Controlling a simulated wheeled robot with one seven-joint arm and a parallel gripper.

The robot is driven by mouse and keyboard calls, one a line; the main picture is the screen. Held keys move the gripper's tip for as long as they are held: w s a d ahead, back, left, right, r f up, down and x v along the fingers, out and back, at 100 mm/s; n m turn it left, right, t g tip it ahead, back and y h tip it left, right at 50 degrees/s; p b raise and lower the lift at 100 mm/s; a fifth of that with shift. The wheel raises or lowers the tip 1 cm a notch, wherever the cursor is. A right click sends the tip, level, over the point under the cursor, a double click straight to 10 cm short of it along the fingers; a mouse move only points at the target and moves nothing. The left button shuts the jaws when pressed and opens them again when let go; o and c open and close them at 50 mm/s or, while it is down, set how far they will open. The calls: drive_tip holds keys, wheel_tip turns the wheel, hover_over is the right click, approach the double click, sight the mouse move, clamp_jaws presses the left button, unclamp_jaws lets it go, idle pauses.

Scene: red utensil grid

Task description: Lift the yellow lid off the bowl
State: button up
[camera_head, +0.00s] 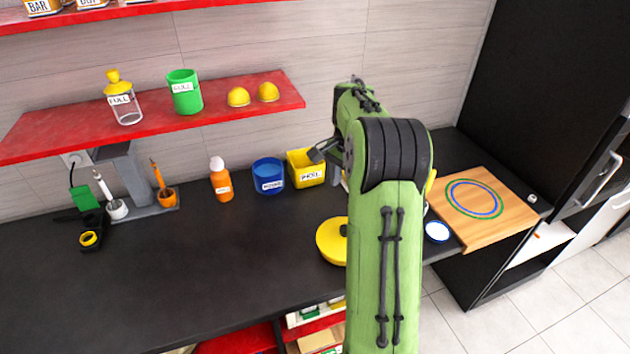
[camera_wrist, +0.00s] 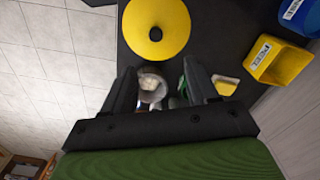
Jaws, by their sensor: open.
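The yellow lid (camera_head: 331,243) is a round disc with a black knob, near the front edge of the dark counter. My arm hides its right side in the head view. In the wrist view the lid (camera_wrist: 140,30) lies beyond my fingertips, with its knob near the top middle.
A yellow box (camera_head: 306,168), a blue container (camera_head: 268,176) and an orange bottle (camera_head: 221,180) stand by the wall. A whitish round item (camera_wrist: 152,84) shows between my fingers. A wooden board (camera_head: 485,225) lies right. The counter left of the lid is clear.

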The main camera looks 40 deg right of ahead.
sight(344, 234)
drive_tip(key=f, duration=1.5)
drive_tip(key=shift+s+d+f+b, duration=0.3)
drive_tip(key=shift+s+d, duration=0.1)
clamp_jaws()
